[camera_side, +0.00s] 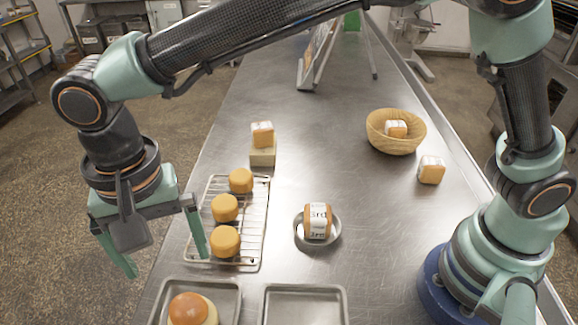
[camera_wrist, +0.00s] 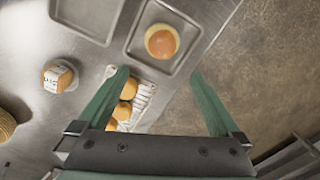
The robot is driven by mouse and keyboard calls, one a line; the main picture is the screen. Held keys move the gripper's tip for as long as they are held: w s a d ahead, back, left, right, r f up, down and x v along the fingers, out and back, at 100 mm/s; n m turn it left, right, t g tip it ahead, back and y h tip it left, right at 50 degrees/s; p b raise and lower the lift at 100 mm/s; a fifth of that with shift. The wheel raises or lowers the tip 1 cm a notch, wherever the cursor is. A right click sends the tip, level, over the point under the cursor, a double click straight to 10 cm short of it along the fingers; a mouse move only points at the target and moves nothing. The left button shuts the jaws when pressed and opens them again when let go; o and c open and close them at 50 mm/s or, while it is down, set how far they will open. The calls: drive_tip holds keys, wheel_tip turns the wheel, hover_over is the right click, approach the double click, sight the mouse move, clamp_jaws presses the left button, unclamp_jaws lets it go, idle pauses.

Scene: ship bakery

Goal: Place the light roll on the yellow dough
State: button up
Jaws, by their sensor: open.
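A glossy orange-brown round roll (camera_side: 190,307) sits on top of a pale yellow round dough (camera_side: 211,316) in the left metal tray (camera_side: 232,292). I cannot tell for sure that this roll is the light one. My gripper (camera_side: 166,265) is open with nothing between its fingers. In the side view it hangs at the left of the wire rack, near the table's left edge; in the wrist view its fingers (camera_wrist: 157,73) spread wide.
Three orange rounds (camera_side: 225,207) stand on the wire rack (camera_side: 257,222). An empty tray (camera_side: 305,305) is at the front. A paper-banded roll (camera_side: 317,222) sits in a small bowl (camera_side: 299,236). Another stands on a pale block (camera_side: 262,157), one in a basket (camera_side: 381,143), one at right (camera_side: 431,170).

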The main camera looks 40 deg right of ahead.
drive_tip(key=w+d+r+n+t+y, duration=0.1)
drive_tip(key=w+d+r, duration=0.25)
drive_tip(key=d, duration=0.55)
drive_tip(key=w+d+r+n+t, duration=0.15)
drive_tip(key=d+r, duration=0.25)
drive_tip(key=d, duration=0.5)
drive_tip(key=s+d+n+t, duration=0.1)
drive_tip(key=s+d, duration=0.2)
drive_tip(key=d, duration=0.7)
drive_tip(key=s+d+n+t+h, duration=0.1)
drive_tip(key=s+d+t, duration=0.1)
drive_tip(key=d, duration=0.8)
drive_tip(key=shift+s, duration=0.5)
